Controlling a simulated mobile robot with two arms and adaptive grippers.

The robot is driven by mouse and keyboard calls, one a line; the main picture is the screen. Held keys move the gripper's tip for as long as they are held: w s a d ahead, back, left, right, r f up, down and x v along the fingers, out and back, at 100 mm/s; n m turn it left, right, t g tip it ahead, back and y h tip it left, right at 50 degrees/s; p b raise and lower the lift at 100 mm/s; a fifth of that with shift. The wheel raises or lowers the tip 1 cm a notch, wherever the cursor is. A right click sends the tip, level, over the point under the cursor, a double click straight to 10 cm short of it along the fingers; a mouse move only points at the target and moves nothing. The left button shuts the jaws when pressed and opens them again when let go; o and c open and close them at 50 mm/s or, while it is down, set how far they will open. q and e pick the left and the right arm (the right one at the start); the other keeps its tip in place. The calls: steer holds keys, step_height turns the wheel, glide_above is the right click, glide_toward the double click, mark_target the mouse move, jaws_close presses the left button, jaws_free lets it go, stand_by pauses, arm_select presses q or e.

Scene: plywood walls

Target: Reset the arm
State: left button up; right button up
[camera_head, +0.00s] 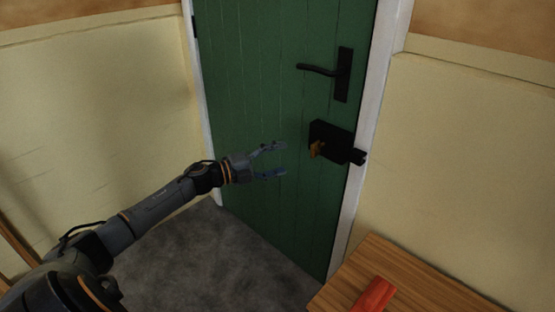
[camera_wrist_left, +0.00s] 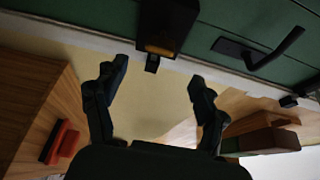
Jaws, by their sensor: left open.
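My left arm comes in from the left in the head view. Its gripper (camera_head: 279,159) is open and empty in front of the green door (camera_head: 250,95). A black lock box (camera_head: 333,140) with a small brass-coloured piece (camera_head: 316,149) sits on the door, to the right of my fingertips and apart from them. In the left wrist view my open gripper (camera_wrist_left: 157,80) shows nothing between its fingers, and the lock box (camera_wrist_left: 166,22) shows above them. My right gripper is not in view.
A black lever handle (camera_head: 325,72) is on the door above the lock box. A wooden table (camera_head: 425,285) with a red object (camera_head: 374,295) stands at the lower right. The white door frame (camera_head: 374,115) runs along the right. Grey floor (camera_head: 200,255) is clear below the arm.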

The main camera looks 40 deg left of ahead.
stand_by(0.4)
